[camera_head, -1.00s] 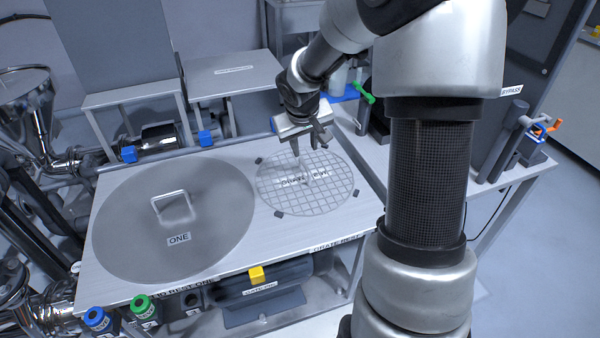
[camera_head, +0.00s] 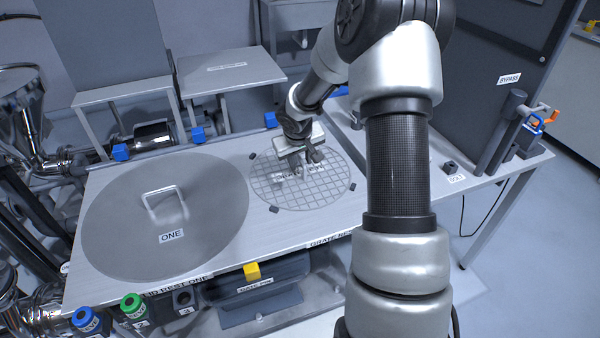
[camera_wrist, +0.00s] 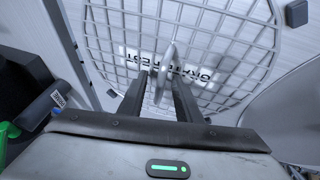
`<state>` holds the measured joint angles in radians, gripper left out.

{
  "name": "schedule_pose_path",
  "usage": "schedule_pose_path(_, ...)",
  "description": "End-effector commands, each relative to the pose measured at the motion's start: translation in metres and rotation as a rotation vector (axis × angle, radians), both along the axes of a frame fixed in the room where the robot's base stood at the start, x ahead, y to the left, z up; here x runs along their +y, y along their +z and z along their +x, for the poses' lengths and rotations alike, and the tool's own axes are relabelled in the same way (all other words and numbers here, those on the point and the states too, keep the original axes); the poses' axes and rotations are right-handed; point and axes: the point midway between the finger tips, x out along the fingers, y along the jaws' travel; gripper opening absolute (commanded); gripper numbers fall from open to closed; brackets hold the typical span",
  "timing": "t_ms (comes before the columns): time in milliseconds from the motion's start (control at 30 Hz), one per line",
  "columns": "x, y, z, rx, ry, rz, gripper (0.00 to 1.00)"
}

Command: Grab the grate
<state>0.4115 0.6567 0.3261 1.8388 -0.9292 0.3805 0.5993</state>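The grate (camera_head: 312,197) is a round, light metal grid lying flat on the table, with a white label across it. In the wrist view the grate (camera_wrist: 225,42) fills the upper part, its label upside down. A thin upright metal handle (camera_wrist: 166,70) stands near its middle. My gripper (camera_head: 301,169) is low over the grate, pointing down. In the wrist view my gripper (camera_wrist: 160,80) is open, its two dark fingers on either side of the handle with gaps visible. In the head view the gripper hides the handle.
A large round lid (camera_head: 205,235) marked ONE, with a raised handle, lies left of the grate. Small dark blocks (camera_head: 274,209) stand around the grate's rim. A dark upright BYPASS panel (camera_head: 500,110) stands at the right. Bare tabletop (camera_head: 345,222) shows in front.

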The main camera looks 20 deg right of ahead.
Motion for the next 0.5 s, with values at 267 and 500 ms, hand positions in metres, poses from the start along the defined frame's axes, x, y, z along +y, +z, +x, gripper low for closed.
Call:
schedule_pose_path(267, -0.0001, 0.0007, 0.0001, -0.001, 0.000, 0.000, 0.14)
schedule_pose_path(500, 0.0000, 0.0009, 0.0001, -0.001, 0.001, 0.000, 0.00)
